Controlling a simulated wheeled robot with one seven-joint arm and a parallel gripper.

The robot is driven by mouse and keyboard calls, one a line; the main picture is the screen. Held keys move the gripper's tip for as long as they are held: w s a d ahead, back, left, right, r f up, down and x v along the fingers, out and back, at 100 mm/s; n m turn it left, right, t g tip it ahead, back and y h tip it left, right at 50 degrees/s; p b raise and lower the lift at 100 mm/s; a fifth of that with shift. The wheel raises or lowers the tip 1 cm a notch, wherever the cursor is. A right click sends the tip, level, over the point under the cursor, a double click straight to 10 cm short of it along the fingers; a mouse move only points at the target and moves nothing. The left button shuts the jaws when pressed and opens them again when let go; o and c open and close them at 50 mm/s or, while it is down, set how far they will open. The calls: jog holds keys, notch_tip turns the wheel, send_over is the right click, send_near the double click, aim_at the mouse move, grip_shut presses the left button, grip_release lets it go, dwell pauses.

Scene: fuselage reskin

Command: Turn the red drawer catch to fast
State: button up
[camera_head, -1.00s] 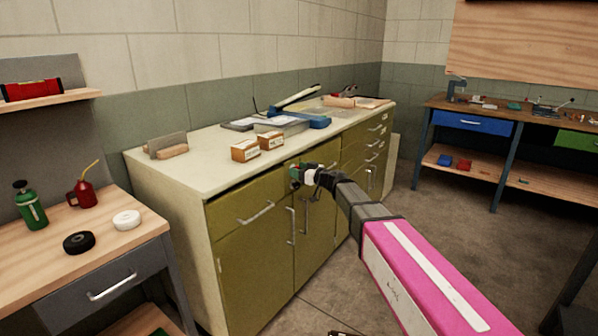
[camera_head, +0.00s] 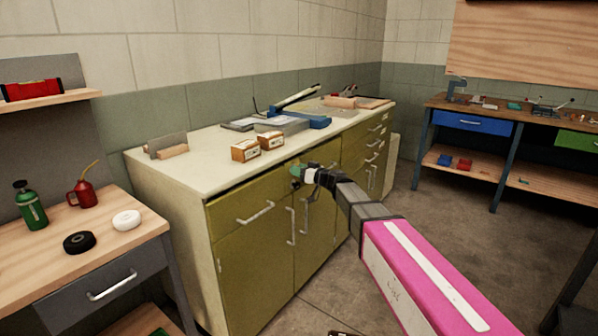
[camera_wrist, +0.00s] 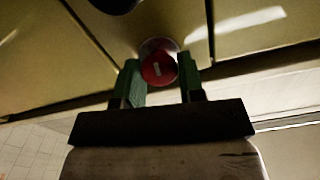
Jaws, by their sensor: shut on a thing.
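The red drawer catch (camera_wrist: 158,68) is a small round knob with a pale mark on its face, set on the olive cabinet front. In the wrist view it sits between the two green fingers of my gripper (camera_wrist: 161,80), which are shut on it. The mark stands nearly upright in that picture, with a slight tilt. In the head view my gripper (camera_head: 297,173) is against the cabinet front just below the worktop, and the catch is hidden behind it. I cannot read any fast or loose marking.
The olive cabinet (camera_head: 245,270) has bar handles on its drawers and doors close by. A wooden bench (camera_head: 130,235) is at the left. The floor to the right is open.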

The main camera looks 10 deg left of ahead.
jog(key=shift+w+d+f+m, duration=0.1)
jog(key=shift+m, duration=3.85)
jog(key=shift+f+m, duration=0.1)
jog(key=shift+m, duration=4.15)
jog(key=o, duration=0.9)
jog(key=v, duration=1)
jog(key=shift+s+d, duration=0.2)
jog(key=shift+d, duration=0.15)
